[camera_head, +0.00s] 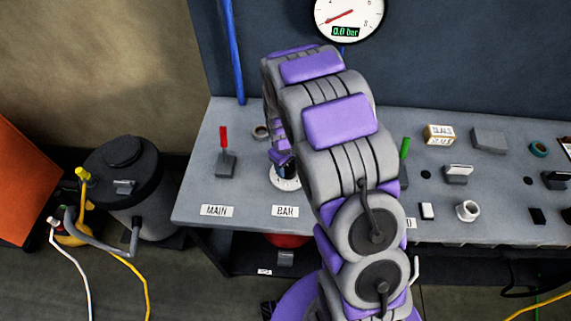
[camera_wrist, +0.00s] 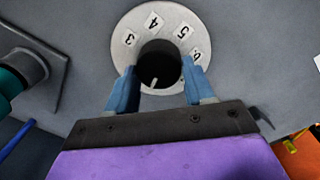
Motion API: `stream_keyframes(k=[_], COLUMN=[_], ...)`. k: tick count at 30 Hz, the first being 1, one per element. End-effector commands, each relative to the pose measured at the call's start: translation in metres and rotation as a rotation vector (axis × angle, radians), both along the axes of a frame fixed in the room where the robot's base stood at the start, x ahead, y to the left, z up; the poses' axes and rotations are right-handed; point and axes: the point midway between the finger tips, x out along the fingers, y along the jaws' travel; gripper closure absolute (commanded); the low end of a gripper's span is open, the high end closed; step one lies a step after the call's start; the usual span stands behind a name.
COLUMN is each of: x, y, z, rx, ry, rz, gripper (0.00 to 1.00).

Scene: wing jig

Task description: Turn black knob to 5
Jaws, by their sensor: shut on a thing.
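The black knob (camera_wrist: 160,66) sits in the middle of a light round dial (camera_wrist: 124,40) with number labels; 3, 4, 5 and 6 show in the wrist view. A pale pointer mark on the knob faces my gripper's side, away from the labels 4 and 5. My gripper (camera_wrist: 158,82) is shut on the knob, one blue finger on each side. In the head view the dial (camera_head: 285,182) shows above the BAR label (camera_head: 285,211), and my arm hides part of it. The gauge (camera_head: 347,18) above reads 0.0 bar.
A red-handled lever (camera_head: 225,155) stands left of the dial above the MAIN label (camera_head: 217,210). A green-handled lever (camera_head: 404,149) stands right of my arm. Several small items lie on the grey bench (camera_head: 195,195) at right. A dark tank (camera_head: 128,175) stands on the floor at left.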

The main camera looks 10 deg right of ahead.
Motion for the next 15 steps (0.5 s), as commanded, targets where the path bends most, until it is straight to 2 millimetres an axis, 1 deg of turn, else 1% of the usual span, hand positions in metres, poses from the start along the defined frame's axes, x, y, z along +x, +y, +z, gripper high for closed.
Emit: stream_keyframes(k=[1, 9, 15], x=[-0.0028, -0.0018, -0.0014], y=[-0.0005, -0.0002, 0.0005], z=[-0.0017, -0.0009, -0.0021], rx=[-0.001, -0.002, -0.003], ry=[0.009, 0.01, 0.008], rz=[-0.011, -0.2, -0.239], gripper=[0.78, 0.78, 0.78])
